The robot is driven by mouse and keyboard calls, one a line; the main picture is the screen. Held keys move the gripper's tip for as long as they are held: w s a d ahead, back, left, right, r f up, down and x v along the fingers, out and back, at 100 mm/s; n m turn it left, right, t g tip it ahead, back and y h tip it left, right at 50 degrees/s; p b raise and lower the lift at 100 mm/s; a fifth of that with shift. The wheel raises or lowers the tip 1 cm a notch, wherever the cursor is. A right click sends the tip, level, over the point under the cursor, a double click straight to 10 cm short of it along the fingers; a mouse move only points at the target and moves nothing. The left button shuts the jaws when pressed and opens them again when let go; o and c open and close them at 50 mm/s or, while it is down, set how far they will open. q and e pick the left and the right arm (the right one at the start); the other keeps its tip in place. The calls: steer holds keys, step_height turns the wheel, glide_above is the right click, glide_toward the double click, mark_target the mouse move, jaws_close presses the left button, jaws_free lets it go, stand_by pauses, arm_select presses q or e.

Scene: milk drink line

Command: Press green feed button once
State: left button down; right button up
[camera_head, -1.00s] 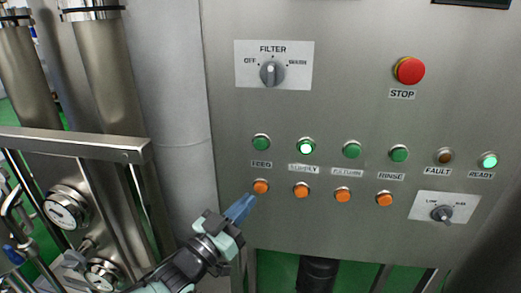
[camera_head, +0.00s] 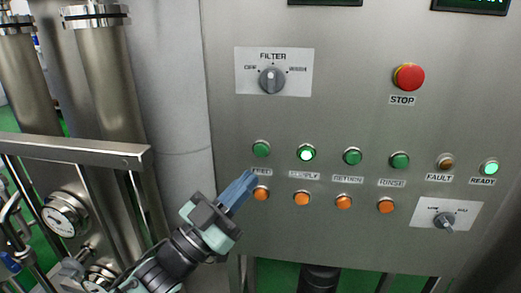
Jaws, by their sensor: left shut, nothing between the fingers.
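The green feed button (camera_head: 261,149) sits at the left end of the upper row on the steel panel, above the FEED label (camera_head: 261,171). It is unlit. My left gripper (camera_head: 250,178) is shut and empty, its blue fingers pointing up and right. Its tips show just below and left of the green feed button, over the left edge of the label. I cannot tell how far the tips are from the panel. An orange button (camera_head: 261,194) sits below the label, right of the fingers. My right gripper is not in view.
Further green buttons sit to the right; the second (camera_head: 306,152) is lit. A red STOP button (camera_head: 408,77), a FILTER knob (camera_head: 272,80) and a lower-right selector (camera_head: 443,222) are on the panel (camera_head: 345,115). Steel pipes and a gauge (camera_head: 62,216) stand at left.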

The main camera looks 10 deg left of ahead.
mark_target(261, 151)
arm_select(q)
steer(key=shift+w+p, duration=1.85)
steer(key=shift+w, duration=2.15)
steer(key=shift+w, duration=0.15)
steer(key=shift+w, duration=0.3)
steer(key=shift+w, duration=0.4)
steer(key=shift+s, duration=0.1)
steer(key=shift+s+b, duration=0.75)
steer(key=shift+b, duration=0.05)
